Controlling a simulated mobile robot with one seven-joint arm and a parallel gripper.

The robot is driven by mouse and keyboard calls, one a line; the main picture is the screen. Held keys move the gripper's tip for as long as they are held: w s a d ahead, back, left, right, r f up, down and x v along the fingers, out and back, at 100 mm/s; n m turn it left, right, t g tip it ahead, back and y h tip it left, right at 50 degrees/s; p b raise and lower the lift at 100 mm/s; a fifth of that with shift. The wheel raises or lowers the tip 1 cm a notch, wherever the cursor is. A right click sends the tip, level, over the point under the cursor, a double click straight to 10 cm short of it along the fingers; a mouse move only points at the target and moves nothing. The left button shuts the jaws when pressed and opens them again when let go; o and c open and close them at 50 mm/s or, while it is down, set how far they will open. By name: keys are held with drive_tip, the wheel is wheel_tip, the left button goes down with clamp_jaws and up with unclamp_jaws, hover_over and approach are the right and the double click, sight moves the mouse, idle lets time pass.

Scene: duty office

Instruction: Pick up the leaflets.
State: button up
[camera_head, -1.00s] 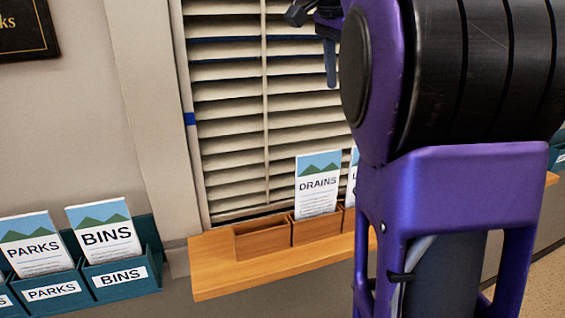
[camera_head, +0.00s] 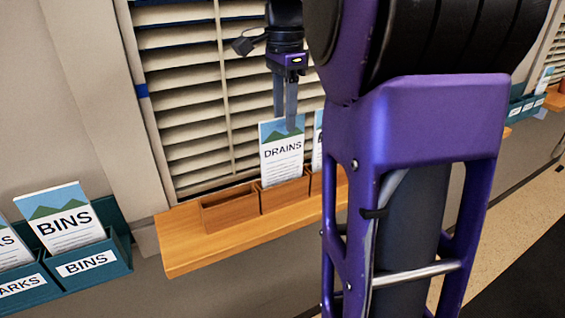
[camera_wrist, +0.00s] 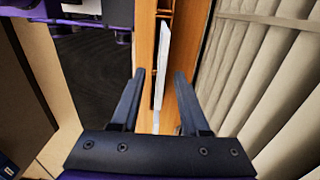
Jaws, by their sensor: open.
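The DRAINS leaflets (camera_head: 282,158) stand upright in a wooden compartment on the sill, with a blue and green picture at the top. My gripper (camera_head: 285,122) points down at their top edge, and its fingers overlap the upper part of the leaflets in the head view. In the wrist view, the open gripper (camera_wrist: 160,74) has a white leaflet edge (camera_wrist: 164,50), seen nearly edge-on, in line with the gap between its fingers. I cannot tell how far the fingers reach down beside it. Another leaflet (camera_head: 317,140) stands to the right, mostly hidden by my arm.
An empty wooden compartment (camera_head: 230,210) is left of DRAINS on the wooden sill (camera_head: 185,245). Blinds (camera_head: 190,110) hang close behind. BINS leaflets (camera_head: 62,222) stand in a teal holder (camera_head: 118,262) at the left, beside cut-off PARKS leaflets. More teal holders (camera_head: 522,108) are at far right.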

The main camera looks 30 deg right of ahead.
sight(286, 141)
drive_tip(key=f, duration=0.6)
drive_tip(key=shift+w+d+f+b, duration=0.1)
drive_tip(key=shift+d+f+b, duration=0.1)
drive_tip(key=shift+f+b, duration=0.15)
drive_tip(key=shift+r, duration=0.1)
clamp_jaws()
idle(1.0)
